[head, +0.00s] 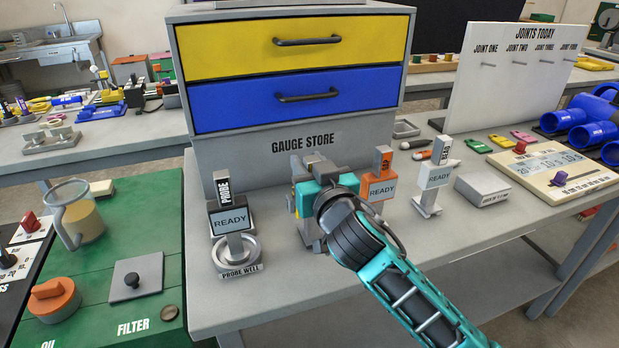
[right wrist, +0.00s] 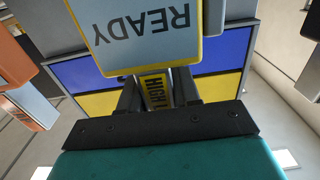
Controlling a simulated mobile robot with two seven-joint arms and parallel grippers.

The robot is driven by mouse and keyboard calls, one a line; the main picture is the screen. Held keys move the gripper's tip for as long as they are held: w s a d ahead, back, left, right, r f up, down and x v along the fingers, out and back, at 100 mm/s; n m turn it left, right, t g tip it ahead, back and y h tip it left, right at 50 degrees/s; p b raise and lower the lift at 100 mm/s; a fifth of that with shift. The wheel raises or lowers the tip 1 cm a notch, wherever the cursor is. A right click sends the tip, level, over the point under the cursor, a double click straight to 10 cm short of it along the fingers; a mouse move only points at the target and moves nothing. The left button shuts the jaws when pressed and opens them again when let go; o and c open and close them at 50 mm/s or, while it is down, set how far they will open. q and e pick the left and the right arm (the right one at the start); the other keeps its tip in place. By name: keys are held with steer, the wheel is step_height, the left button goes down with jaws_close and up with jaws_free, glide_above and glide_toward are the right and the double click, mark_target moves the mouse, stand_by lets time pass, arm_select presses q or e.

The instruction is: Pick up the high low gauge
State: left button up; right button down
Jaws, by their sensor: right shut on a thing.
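My right gripper (head: 312,188) is at the bench in front of the gauge store, between the black probe gauge and the orange gauge. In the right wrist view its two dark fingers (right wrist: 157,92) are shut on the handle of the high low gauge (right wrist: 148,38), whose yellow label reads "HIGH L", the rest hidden. The gauge has a yellow-edged body with a pale READY screen, upside down in that view. In the head view my gripper hides most of the gauge, so I cannot tell whether it touches the bench. My left gripper is not in view.
The probe gauge (head: 230,221) stands in its well at left. The orange gauge (head: 380,188) and white gauge (head: 435,177) stand close at right. The gauge store (head: 300,145) with yellow and blue drawers rises behind. A grey block (head: 482,189) lies further right.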

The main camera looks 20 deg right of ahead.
step_height(320, 180, up, 20)
steer(key=p, duration=0.3)
steer(key=shift+f+p, duration=0.2)
steer(key=shift+p, duration=0.1)
